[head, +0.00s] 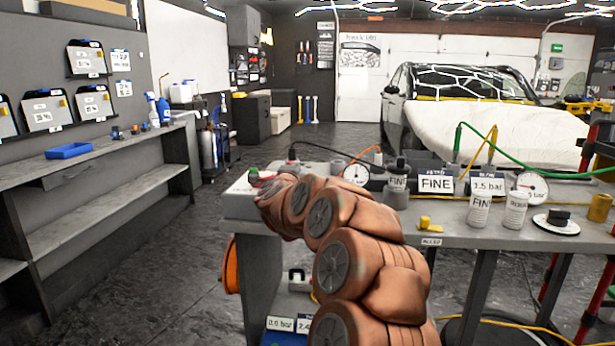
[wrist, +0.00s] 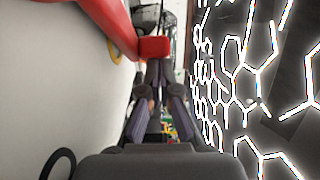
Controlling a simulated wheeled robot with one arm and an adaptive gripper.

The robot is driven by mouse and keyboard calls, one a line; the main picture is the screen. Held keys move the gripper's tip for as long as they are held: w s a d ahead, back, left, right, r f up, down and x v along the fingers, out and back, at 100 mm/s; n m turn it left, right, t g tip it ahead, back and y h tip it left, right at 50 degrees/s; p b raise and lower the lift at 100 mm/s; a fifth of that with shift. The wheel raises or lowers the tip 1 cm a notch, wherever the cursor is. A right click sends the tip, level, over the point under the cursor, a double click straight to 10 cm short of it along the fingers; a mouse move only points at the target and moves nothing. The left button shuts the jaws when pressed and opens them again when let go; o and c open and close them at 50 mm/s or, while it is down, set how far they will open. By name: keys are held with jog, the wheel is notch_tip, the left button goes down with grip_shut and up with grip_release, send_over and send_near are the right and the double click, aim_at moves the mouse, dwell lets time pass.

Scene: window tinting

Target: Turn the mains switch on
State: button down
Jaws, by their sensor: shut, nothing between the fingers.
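My gripper (wrist: 157,72) shows in the wrist view with its dark fingers together and nothing held. A red block (wrist: 153,47), which looks like part of the mains switch, sits right at or just beyond the fingertips; I cannot tell whether they touch. It adjoins a larger red body (wrist: 85,18) with a yellow ring (wrist: 114,50). In the head view a small red and green item (head: 262,175) lies at the left end of the workbench (head: 238,207). My arm hides the gripper there. The switch's on or off position cannot be read.
Gauges (head: 355,175), labelled containers (head: 480,209) and hoses stand along the bench to the right of my arm. A car (head: 455,85) is behind. A shelf bench (head: 130,150) runs along the left wall, with open floor (head: 150,265) between.

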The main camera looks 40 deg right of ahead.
dwell(0.6)
jog(key=s+b, duration=0.1)
jog(key=s, duration=0.2)
jog(key=shift+s+a+f, duration=0.1)
jog(key=shift+s+a, duration=0.05)
jog(key=shift+s, duration=0.2)
jog(key=v, duration=1)
jog(key=shift+p, duration=0.4)
jog(key=shift+a, duration=0.15)
